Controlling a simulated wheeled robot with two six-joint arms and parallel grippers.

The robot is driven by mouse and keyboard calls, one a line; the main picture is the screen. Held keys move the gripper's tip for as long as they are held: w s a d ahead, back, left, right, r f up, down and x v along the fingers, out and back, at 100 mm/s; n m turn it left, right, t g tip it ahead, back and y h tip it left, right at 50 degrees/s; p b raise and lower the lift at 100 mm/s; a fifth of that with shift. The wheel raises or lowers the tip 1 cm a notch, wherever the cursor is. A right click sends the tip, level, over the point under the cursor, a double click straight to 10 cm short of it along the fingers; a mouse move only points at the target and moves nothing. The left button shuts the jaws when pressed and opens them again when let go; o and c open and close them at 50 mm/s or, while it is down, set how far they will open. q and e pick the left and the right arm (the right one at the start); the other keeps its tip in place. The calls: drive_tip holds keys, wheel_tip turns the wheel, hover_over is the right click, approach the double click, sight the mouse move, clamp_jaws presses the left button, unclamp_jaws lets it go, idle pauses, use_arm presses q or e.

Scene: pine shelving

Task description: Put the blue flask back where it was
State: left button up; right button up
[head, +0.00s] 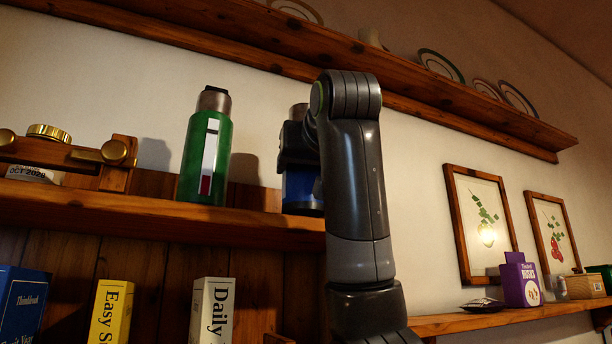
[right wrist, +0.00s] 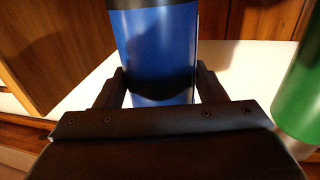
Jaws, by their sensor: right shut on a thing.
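The blue flask (head: 299,188) is at the right part of the upper shelf, partly hidden behind my right arm. My right gripper (head: 297,150) is shut around its body. In the right wrist view, which looks upside down, the blue flask (right wrist: 157,45) stands between the two fingers of the gripper (right wrist: 160,88). Its lower end is close to the shelf board (head: 150,213); I cannot tell if it touches. A green flask (head: 205,152) with a grey cap stands upright to its left, with a gap between. My left gripper is not in view.
A wooden and brass device (head: 70,152) stands further left on the same shelf. Boxes stand below, among them a yellow one (head: 111,312) and a white one (head: 210,310). A higher shelf (head: 300,52) with plates runs overhead. Framed pictures (head: 480,225) hang at the right.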

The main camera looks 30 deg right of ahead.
drive_tip(key=shift+w+d+f, duration=0.1)
drive_tip(key=shift+w+f, duration=0.05)
drive_tip(key=shift+f, duration=0.4)
drive_tip(key=shift+w+d+f, duration=0.1)
drive_tip(key=shift+w+f, duration=0.05)
drive_tip(key=shift+f, duration=0.35)
drive_tip(key=shift+s+a+r, duration=0.1)
drive_tip(key=shift+s, duration=0.05)
drive_tip(key=shift+s, duration=0.1)
drive_tip(key=shift+f, duration=0.2)
drive_tip(key=o, duration=1.3)
drive_tip(key=shift+o, duration=0.2)
drive_tip(key=shift+r, duration=0.1)
